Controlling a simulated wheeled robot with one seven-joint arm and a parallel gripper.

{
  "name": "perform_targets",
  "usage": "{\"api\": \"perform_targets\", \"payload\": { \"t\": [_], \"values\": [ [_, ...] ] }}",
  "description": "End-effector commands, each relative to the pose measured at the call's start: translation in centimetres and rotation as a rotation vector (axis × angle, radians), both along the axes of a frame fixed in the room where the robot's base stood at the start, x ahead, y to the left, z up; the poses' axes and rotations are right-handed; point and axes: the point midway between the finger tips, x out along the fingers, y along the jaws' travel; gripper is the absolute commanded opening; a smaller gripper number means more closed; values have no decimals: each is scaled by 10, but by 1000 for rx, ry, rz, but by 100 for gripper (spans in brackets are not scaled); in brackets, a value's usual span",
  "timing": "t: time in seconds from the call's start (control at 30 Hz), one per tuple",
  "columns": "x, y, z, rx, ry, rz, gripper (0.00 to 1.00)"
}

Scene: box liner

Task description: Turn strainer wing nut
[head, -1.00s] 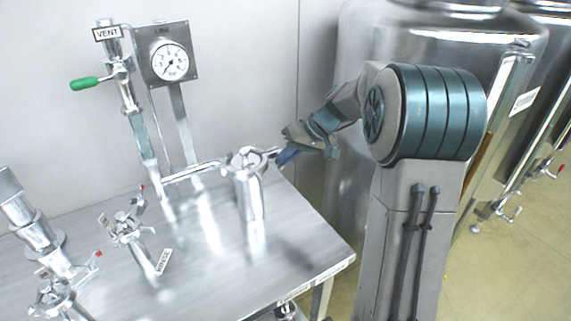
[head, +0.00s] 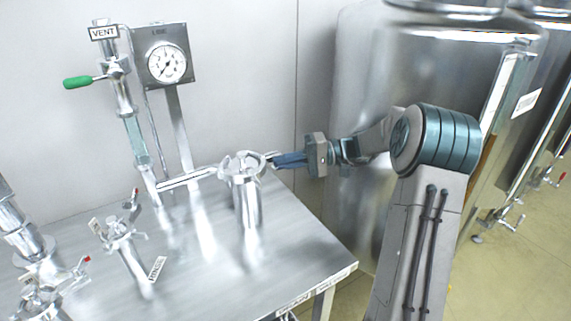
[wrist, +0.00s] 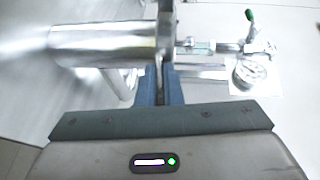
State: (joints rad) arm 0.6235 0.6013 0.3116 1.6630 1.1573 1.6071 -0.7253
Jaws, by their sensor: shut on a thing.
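The strainer (head: 247,203) is a shiny upright metal cylinder on the steel table, with a clamp around its top. Its wing nut (head: 271,157) sticks out on the right side of the clamp. My gripper (head: 274,160) reaches in level from the right, its blue fingers shut on the wing nut. In the wrist view the strainer body (wrist: 105,45) lies sideways at upper left, and the blue fingers (wrist: 160,84) close on a thin metal part beside its clamp. The fingers hide most of the nut.
A pressure gauge (head: 166,63) and a VENT valve with a green handle (head: 78,82) stand behind at left. Clamped pipe fittings (head: 120,235) stand at front left. A large steel tank (head: 365,120) is behind my arm. The table's right front corner is bare.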

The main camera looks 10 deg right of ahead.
Motion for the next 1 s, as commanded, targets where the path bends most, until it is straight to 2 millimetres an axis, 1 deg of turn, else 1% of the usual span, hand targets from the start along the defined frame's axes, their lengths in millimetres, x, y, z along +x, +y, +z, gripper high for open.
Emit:
{"api": "perform_targets", "payload": {
  "t": [0.1,0.3,0.8,0.83,0.9,1.0],
  "values": [
    [2,-2,2,54,12,-9,0],
    [2,-1,2,104,27,-8,0],
    [2,0,2,118,32,-8,0],
    [2,0,2,118,32,-8,12],
    [2,0,2,117,33,-8,28],
    [2,0,1,117,34,-6,28]
  ]
}}
